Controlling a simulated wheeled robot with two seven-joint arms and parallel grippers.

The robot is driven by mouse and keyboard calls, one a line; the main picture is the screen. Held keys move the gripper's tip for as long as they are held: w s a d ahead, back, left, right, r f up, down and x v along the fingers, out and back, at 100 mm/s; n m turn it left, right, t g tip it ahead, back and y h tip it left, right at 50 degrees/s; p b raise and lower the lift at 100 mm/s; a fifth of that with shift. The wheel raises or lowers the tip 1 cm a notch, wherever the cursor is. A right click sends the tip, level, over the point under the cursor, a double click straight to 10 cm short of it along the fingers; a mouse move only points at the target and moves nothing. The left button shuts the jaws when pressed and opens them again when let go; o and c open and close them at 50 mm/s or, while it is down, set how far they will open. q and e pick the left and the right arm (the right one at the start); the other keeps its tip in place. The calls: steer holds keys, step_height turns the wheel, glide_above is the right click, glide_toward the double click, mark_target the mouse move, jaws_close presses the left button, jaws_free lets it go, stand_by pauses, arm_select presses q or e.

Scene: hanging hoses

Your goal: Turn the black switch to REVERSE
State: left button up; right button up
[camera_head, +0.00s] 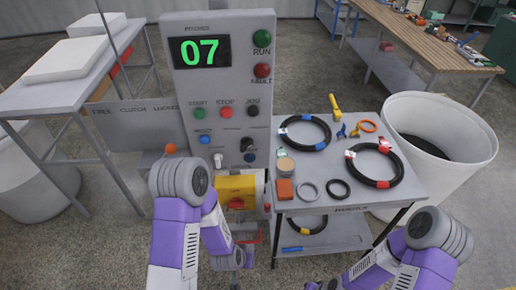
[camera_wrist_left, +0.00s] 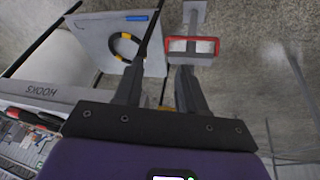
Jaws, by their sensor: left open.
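The grey control panel (camera_head: 220,90) stands upright at the centre of the head view. Black knobs sit on its right side; one black switch (camera_head: 247,144) is in the middle rows, but its label and pointer are too small to read. My left arm bends down in front of the panel's lower part, well below the knobs. My left gripper (camera_wrist_left: 162,75) is open and empty in the left wrist view, pointing down toward the floor and a red-framed pedal (camera_wrist_left: 192,46). My right arm comes in at the lower right; its gripper is not visible.
A yellow block (camera_head: 236,187) juts from the panel's base. Right of it a grey table (camera_head: 325,205) holds hoses, rings and small parts. A white bin (camera_head: 440,140) stands at the right, and a bench with white slabs (camera_head: 68,60) at the left.

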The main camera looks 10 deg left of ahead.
arm_select(q)
steer(key=w+a+r+m+t+y, duration=0.1)
steer(key=w+r+m+t+y, duration=0.15)
steer(key=w+r+t, duration=0.45)
steer(key=m+t+y, duration=0.3)
steer(key=t+y, duration=0.1)
steer(key=t, duration=0.2)
glide_toward(247, 148)
steer(key=w, duration=0.2)
steer(key=x, duration=0.7)
steer(key=shift+w+a, duration=0.25)
steer(key=c, duration=0.7)
